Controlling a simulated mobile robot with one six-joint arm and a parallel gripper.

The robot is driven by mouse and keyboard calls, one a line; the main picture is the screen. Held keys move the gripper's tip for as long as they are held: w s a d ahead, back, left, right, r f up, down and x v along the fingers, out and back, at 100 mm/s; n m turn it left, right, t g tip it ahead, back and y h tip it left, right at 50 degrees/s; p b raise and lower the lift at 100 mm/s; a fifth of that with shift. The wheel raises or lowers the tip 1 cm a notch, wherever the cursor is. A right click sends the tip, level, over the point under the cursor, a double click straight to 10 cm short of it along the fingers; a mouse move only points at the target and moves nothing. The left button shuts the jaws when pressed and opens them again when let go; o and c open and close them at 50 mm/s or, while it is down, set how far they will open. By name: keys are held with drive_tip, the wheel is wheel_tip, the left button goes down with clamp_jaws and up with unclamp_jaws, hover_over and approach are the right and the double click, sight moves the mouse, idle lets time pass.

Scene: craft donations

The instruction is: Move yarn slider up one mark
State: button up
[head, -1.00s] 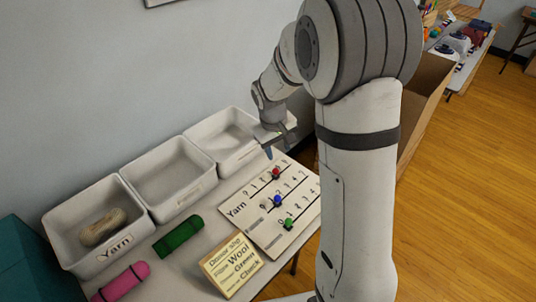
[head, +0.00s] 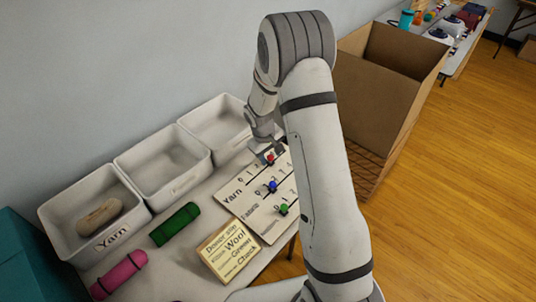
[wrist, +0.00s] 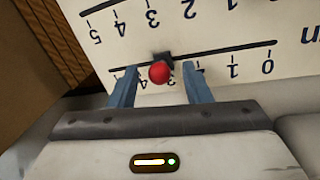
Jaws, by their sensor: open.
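The white slider board (head: 238,206) lies on the table, with the word Yarn beside its top row. The red knob (head: 269,158) sits on that row. In the wrist view the red knob (wrist: 160,72) rides on a black block on the line, between the visible 1 and 4; the numerals nearest it are hidden. My gripper (wrist: 160,86) is open, with one blue finger on each side of the knob and a gap on both sides. In the head view my gripper (head: 268,151) is at the red knob, partly hidden by my arm.
A blue knob (head: 272,187) and a green knob (head: 283,209) sit on the lower rows. White bins (head: 163,187), a green roll (head: 175,225), a pink roll (head: 119,275) and a sign (head: 228,252) are to the left. A cardboard box (head: 385,85) stands behind my arm.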

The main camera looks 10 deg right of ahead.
drive_tip(key=shift+c, duration=0.2)
clamp_jaws()
idle(0.3)
